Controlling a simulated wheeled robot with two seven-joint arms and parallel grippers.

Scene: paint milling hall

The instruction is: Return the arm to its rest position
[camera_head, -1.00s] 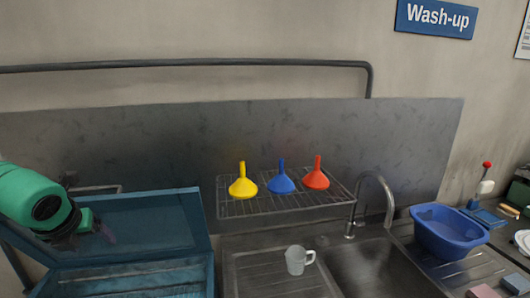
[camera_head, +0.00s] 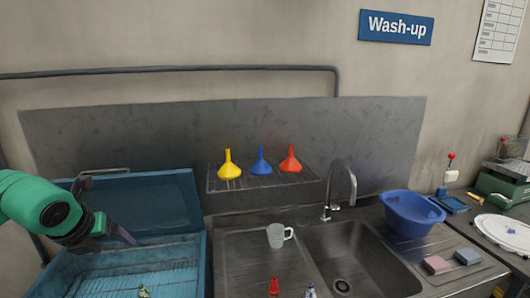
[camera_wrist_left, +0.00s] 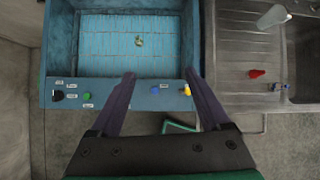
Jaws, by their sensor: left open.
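My left gripper (camera_head: 122,238) is on a green arm coming in from the left, in front of the raised lid of a blue washing basin (camera_head: 185,225). In the left wrist view its two dark fingers (camera_wrist_left: 159,76) are spread apart with nothing between them, over the basin's front panel of buttons. The basin's slatted floor holds one small object (camera_head: 143,291), which also shows in the left wrist view (camera_wrist_left: 139,40); it is too small to name. My right gripper is not in view.
A sink (camera_head: 345,250) stands right of the basin, with a white mug (camera_head: 278,236) and a red item (camera_head: 273,287) on its drainboard. Yellow (camera_head: 229,168), blue (camera_head: 261,163) and red (camera_head: 290,161) funnels stand on a wire rack. A blue tub (camera_head: 411,217) is at right.

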